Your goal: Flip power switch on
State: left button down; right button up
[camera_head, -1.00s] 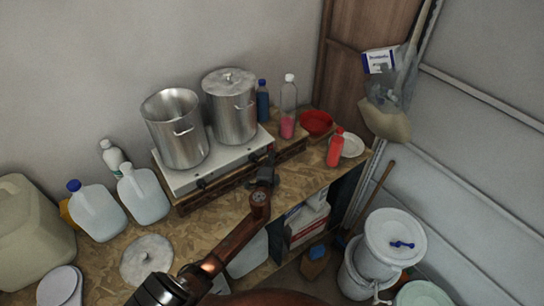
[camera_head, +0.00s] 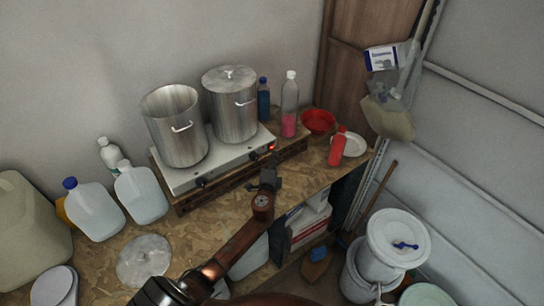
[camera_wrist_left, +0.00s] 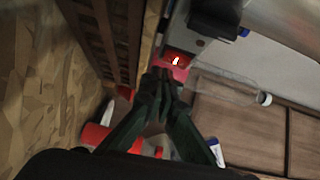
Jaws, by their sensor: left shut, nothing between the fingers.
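A white two-burner hot plate (camera_head: 225,157) stands on a wooden base on the workbench. Its power switch (camera_head: 271,147) is at the right end of the front panel and glows red. In the left wrist view the switch (camera_wrist_left: 176,62) shows as a bright lit spot on red, just beyond the fingertips. My left gripper (camera_head: 271,172) is shut and empty, a little in front of the switch and apart from it in the head view. Its closed fingers also show in the left wrist view (camera_wrist_left: 160,78). My right gripper is not in view.
Two steel pots, one open (camera_head: 176,128) and one lidded (camera_head: 231,105), stand on the hot plate. A clear bottle with pink liquid (camera_head: 289,105), a red bowl (camera_head: 318,122) and a red bottle (camera_head: 337,147) are to the right. Jugs (camera_head: 94,211) stand left.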

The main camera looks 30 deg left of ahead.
pick_arm(q)
jog(key=d+f+b+v, duration=0.1)
jog(key=v, duration=1)
jog(key=shift+d+f+b, duration=0.35)
jog(key=shift+d+b, duration=0.05)
